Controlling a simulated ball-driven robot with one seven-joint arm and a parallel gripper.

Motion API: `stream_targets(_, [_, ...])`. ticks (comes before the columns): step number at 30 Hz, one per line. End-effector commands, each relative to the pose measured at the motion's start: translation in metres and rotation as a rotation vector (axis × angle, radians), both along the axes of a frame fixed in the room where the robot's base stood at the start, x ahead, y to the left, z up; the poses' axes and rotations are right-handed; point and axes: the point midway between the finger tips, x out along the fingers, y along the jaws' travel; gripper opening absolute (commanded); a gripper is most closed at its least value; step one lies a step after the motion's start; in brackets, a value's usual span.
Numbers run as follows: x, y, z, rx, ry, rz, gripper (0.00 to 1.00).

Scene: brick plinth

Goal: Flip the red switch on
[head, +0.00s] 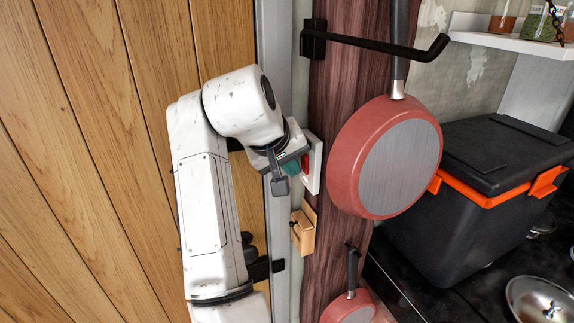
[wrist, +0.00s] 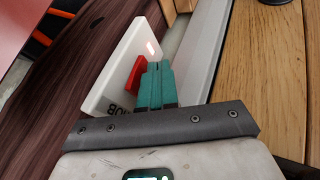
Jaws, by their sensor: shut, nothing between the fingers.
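The red switch (wrist: 135,77) juts from a white plate (wrist: 118,78) in the wrist view. A small light strip glows on the plate, and dark lettering is partly hidden at its lower end. My gripper (wrist: 159,66) is shut and empty, with its teal fingers together. The fingertips are right beside the red switch; I cannot tell whether they touch it. In the head view the white plate (head: 314,165) is on the narrow wall by the dark wood post, and my gripper (head: 298,166) is close against it, hiding most of the switch.
A red pan (head: 350,165) hangs from a black hook (head: 385,46) just right of the plate. A small wooden block (head: 304,232) is below it. A second pan (head: 346,308) hangs lower. A wooden door (head: 90,150) is left; a black cooler (head: 485,200) is right.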

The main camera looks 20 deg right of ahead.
Motion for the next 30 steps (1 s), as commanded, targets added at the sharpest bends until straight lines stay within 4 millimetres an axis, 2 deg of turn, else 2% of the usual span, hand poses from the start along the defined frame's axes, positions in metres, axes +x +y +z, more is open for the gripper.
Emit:
stream_targets(16, [0.000,-0.001,0.016,0.002,0.001,-0.002,0.00])
stream_targets(30, [0.001,-0.001,0.016,0.001,0.001,-0.002,0.00])
